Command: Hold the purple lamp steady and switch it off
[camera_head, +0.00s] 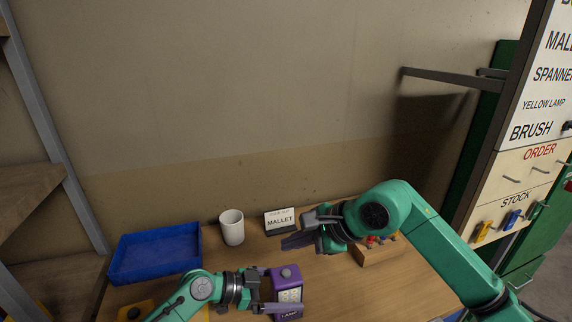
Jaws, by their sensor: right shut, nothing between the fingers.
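The purple lamp (287,272) stands upright on the wooden table, low in the middle of the head view. It has a round knob on top, a pale panel in front and a "LAMP" label low down. I cannot tell if it is lit. My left gripper (270,290) is at the lamp from the left, with one finger across its front and the other by its far left side. Whether the fingers press on it is unclear. My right gripper (290,241) is shut and empty, above the table behind the lamp, pointing left.
A white cup (231,227) and a "MALLET" sign (280,220) stand behind the lamp. A blue tray (156,252) is at the left. A wooden block with red items (378,252) is partly behind my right arm. A labelled cabinet (522,172) stands at the right.

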